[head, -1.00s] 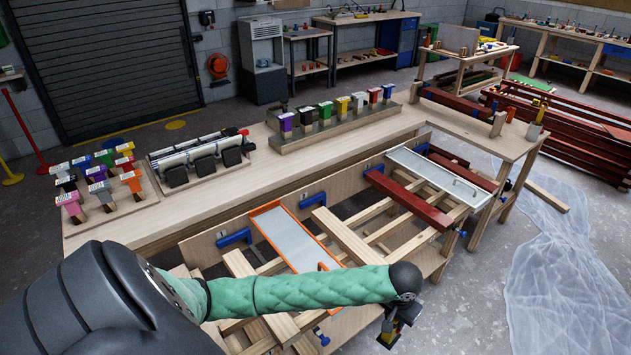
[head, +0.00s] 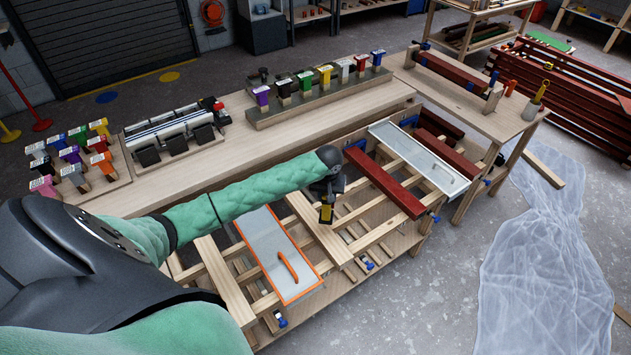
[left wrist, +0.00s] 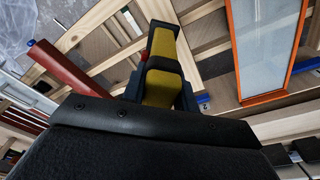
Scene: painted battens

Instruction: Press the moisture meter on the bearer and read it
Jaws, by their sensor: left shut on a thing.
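My left gripper (head: 327,196) is shut on the yellow and black moisture meter (head: 326,214), which hangs below it over the slatted timber rack. In the left wrist view the meter (left wrist: 163,52) sits between the dark fingers and points away from the camera. Pale timber bearers lie across the rack; one wide bearer (head: 318,230) is just beside and below the meter in the head view. I cannot tell whether the meter's tip touches wood, and its readout cannot be made out. My right gripper is out of view.
An orange-edged tray (head: 262,240) lies left of the meter, and a dark red batten (head: 385,184) lies to the right. A white-framed tray (head: 425,152) is farther right. Coloured-handled tools stand along the bench (head: 245,148) behind. Clear plastic sheeting (head: 535,250) covers floor at right.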

